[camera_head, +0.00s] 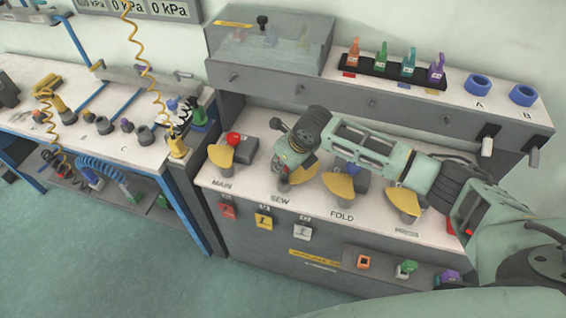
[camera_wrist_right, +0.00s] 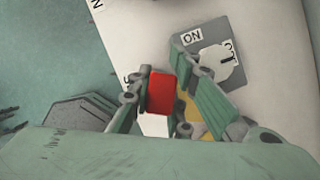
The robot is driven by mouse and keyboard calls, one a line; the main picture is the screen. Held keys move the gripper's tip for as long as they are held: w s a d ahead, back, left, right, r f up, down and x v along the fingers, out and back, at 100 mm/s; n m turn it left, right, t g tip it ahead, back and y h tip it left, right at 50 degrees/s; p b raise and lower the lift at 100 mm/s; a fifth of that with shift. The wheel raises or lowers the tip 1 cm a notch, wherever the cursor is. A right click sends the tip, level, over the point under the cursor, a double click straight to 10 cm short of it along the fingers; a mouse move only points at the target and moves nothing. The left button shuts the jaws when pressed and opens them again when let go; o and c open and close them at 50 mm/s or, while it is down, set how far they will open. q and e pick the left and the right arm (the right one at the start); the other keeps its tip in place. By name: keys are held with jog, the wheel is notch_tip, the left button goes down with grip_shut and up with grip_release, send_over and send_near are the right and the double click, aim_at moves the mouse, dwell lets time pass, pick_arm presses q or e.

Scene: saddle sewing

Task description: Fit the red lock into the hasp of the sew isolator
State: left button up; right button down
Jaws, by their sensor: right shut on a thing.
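My right gripper (camera_head: 284,176) reaches in from the right over the SEW place on the white bench top. In the right wrist view its fingers (camera_wrist_right: 160,108) are closed on the red lock (camera_wrist_right: 160,92), which shows as a red block between them. The sew isolator (camera_wrist_right: 208,62) is a grey box with an ON label and a round pale knob, just beyond the right-hand finger. A yellow disc (camera_head: 304,172) stands at SEW, partly covered by the gripper. The hasp cannot be made out clearly, nor whether the lock touches it. My left gripper is not in view.
The MAIN disc (camera_head: 221,155), with a red knob behind it, stands left of my gripper. The FOLD disc (camera_head: 340,184) and another yellow disc (camera_head: 404,200) stand right, close under my arm. Tags (camera_head: 264,221) hang on the front. Coloured locks (camera_head: 406,268) sit on a lower ledge.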

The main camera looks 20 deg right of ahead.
aim_at(283, 178)
jog(key=shift+r, duration=0.1)
jog(key=shift+f+b, duration=1.1)
jog(key=shift+f, duration=0.7)
jog(key=shift+s, duration=0.1)
jog(key=c, duration=1.7)
grip_release()
jog(key=shift+o, duration=0.8)
jog(key=shift+f, duration=0.15)
jog(key=shift+r, duration=0.2)
jog(key=v, duration=1.1)
jog(key=shift+r, duration=0.4)
jog(key=shift+s, duration=0.1)
